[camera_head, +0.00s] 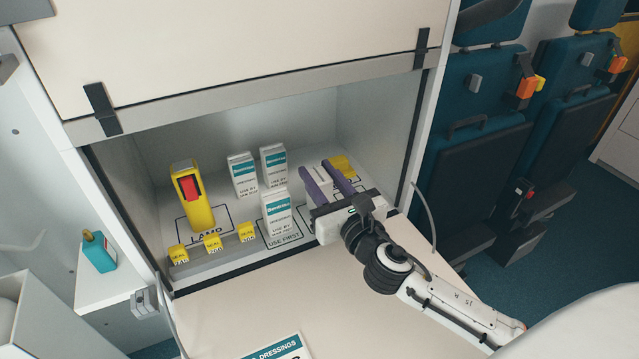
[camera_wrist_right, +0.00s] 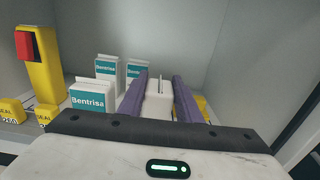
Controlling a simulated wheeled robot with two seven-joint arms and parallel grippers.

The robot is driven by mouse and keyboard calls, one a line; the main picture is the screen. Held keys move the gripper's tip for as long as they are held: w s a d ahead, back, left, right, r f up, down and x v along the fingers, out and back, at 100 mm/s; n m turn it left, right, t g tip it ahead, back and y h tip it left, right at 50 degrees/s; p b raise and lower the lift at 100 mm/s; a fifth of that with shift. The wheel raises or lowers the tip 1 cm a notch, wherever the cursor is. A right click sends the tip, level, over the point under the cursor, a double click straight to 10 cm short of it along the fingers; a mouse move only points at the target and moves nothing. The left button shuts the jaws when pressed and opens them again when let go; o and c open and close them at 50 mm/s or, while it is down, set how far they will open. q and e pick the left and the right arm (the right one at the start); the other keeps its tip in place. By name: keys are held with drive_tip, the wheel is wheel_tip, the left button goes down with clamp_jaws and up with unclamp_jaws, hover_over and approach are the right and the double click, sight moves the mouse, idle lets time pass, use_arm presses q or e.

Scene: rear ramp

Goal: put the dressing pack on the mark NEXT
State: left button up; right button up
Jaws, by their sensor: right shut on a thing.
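My right gripper (camera_head: 315,165) reaches into the open locker from the right. Its purple fingers are shut on a white dressing pack (camera_head: 320,176), which also shows between the fingers in the right wrist view (camera_wrist_right: 159,103). Its lower part is hidden by the gripper, so I cannot tell whether it touches the shelf. Another dressing pack (camera_head: 278,219) stands upright on the mark USE FIRST (camera_head: 283,241), left of the gripper. Two more packs (camera_head: 242,175) (camera_head: 274,166) stand behind it. The word NEXT is not readable; a black outline shows partly around the gripper. My left gripper is not in view.
A yellow lamp (camera_head: 190,197) with a red part stands at the left on the mark LAMP (camera_head: 206,236). A yellow item (camera_head: 343,165) lies behind the right finger. The locker's right wall (camera_head: 385,125) is close to the gripper.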

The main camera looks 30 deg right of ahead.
drive_tip(key=shift+f, duration=0.5)
drive_tip(key=shift+r, duration=0.1)
drive_tip(key=o, duration=1.1)
drive_tip(key=s, duration=0.8)
drive_tip(key=s+b, duration=0.1)
drive_tip(key=s, duration=0.3)
drive_tip(key=shift+a, duration=0.35)
